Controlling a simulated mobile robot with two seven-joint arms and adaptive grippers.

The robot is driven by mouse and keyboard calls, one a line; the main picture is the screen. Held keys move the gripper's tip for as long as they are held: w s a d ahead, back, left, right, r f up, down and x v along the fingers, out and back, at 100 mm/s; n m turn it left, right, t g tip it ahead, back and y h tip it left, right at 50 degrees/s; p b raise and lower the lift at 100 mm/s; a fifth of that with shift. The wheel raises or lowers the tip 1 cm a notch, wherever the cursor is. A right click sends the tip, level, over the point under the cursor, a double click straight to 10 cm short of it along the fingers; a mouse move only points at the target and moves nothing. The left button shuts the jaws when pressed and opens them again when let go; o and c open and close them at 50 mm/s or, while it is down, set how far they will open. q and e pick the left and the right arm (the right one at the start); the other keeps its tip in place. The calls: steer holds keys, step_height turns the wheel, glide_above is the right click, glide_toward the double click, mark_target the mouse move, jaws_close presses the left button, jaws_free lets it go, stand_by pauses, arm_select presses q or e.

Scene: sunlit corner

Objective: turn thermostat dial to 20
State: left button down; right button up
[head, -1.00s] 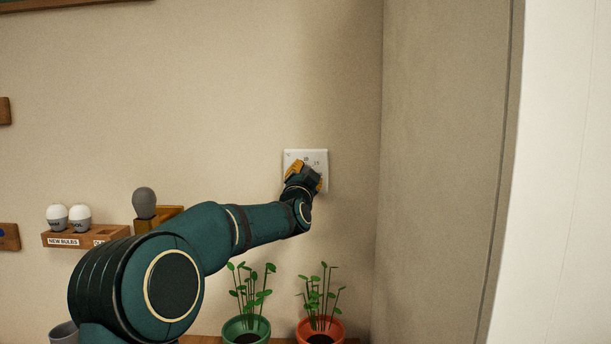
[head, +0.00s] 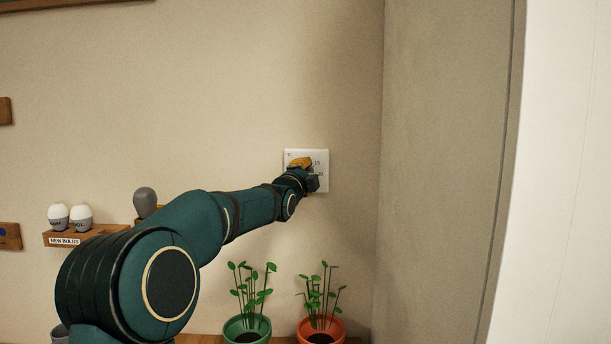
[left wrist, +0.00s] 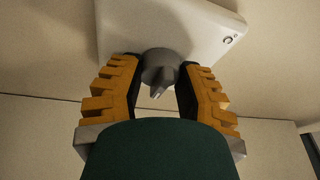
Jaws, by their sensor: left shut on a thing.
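The white thermostat plate (head: 322,158) is fixed on the wall near the corner, partly hidden by my left gripper (head: 303,164). In the left wrist view the plate (left wrist: 207,30) fills the top middle, and the grey dial (left wrist: 160,68) with its pointed ridge stands out from it. My left gripper (left wrist: 161,80) has a yellow-padded finger on each side of the dial and is shut on it. In the head view the dial is hidden behind the gripper, and the numbers on the plate are too small or covered to read the setting. My right gripper is not in view.
Two potted plants, one in a green pot (head: 247,326) and one in an orange pot (head: 318,328), stand below the thermostat. A wooden rack (head: 62,239) with white bulbs is at left. A grey bulb (head: 145,200) stands behind my arm. The corner wall is close on the right.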

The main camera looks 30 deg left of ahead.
arm_select(q)
steer(key=shift+r+m, duration=0.1)
steer(key=shift+m, duration=0.7)
steer(key=c, duration=0.5)
jaws_free()
steer(key=shift+w+g, duration=0.1)
steer(key=shift+g, duration=0.2)
steer(key=v, duration=1.2)
